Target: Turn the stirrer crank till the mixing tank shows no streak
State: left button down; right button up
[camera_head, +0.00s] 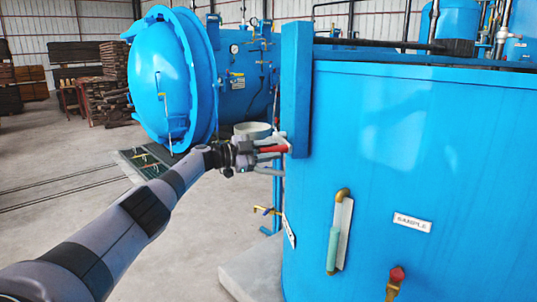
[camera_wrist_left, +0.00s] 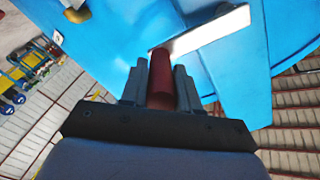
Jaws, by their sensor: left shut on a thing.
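The mixing tank (camera_head: 400,150) is a big blue cylinder filling the right half of the head view. A sight tube (camera_head: 333,250) with a brass elbow is mounted on its front; its lower part looks greenish. The stirrer crank has a red handle (camera_head: 272,149), at the tank's left edge. My left gripper (camera_head: 262,153) is shut on this red handle. In the left wrist view the red handle (camera_wrist_left: 162,75) stands between the two fingers, and a pale crank arm (camera_wrist_left: 205,32) runs from its far end. My right gripper is not in view.
A label reading SAMPLE (camera_head: 412,223) and a red-knobbed tap (camera_head: 395,280) are on the tank front. A blue autoclave with its domed door (camera_head: 165,80) open stands behind my left arm. Stacked timber (camera_head: 105,80) is at the far left. The floor at left is mostly clear.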

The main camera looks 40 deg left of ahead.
pick_arm(q)
jog(key=shift+a+r, duration=0.1)
jog(key=shift+r, duration=0.5)
jog(key=c, duration=0.8)
grip_release()
jog(key=shift+f, duration=0.15)
jog(key=shift+s+f, duration=0.1)
jog(key=shift+s+a, duration=0.2)
jog(key=shift+s, duration=0.05)
jog(key=shift+v, duration=3.15)
